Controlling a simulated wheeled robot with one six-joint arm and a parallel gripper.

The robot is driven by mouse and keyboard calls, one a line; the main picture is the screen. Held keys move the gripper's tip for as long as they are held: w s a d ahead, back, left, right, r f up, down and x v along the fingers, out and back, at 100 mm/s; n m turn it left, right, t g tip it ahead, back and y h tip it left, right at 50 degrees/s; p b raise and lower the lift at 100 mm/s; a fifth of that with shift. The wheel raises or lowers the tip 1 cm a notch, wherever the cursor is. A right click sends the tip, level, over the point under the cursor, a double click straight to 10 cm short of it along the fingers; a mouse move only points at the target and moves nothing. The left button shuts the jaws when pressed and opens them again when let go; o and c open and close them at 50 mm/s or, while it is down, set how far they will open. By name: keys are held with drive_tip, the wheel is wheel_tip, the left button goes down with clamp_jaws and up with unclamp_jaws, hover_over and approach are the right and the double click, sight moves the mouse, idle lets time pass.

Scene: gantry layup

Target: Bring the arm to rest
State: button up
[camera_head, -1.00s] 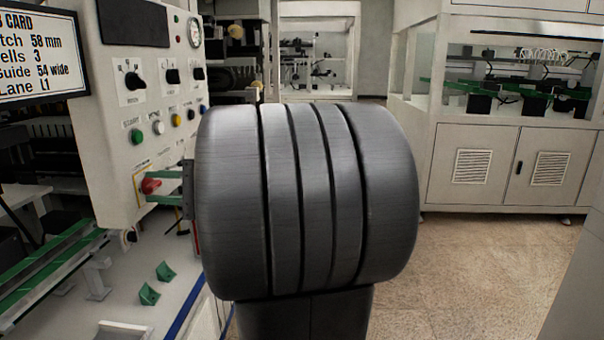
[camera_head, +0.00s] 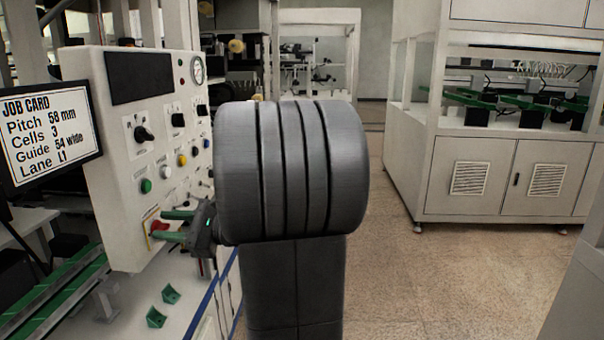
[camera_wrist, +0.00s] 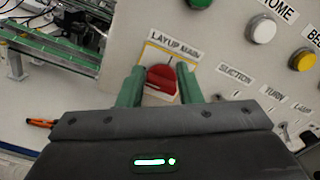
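My gripper (camera_head: 172,225) is at the lower part of the grey control panel (camera_head: 125,95), beside a red rotary knob (camera_head: 158,227). In the wrist view, my gripper's two green fingers (camera_wrist: 160,86) are open, one on each side of the red knob (camera_wrist: 161,78). Gaps show between the fingers and the knob, and nothing is held. The knob sits on a yellow-edged plate labelled LAYUP; the second word is hard to read. A big grey rounded joint of my arm fills the middle of the head view and hides what is behind it.
A job card screen (camera_head: 45,135) stands left of the panel. Green rails (camera_head: 55,290) and small green brackets (camera_head: 156,317) are on the white bench below. An orange-handled tool (camera_wrist: 40,123) shows in the wrist view. A white cabinet (camera_head: 480,180) stands at right, with open floor before it.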

drive_tip(key=shift+w+r+m+p, duration=0.1)
drive_tip(key=shift+w+m+p, duration=0.05)
drive_tip(key=shift+m+p, duration=0.6)
drive_tip(key=shift+w+m+p, duration=0.1)
drive_tip(key=shift+m+p, duration=0.4)
drive_tip(key=shift+m, duration=0.45)
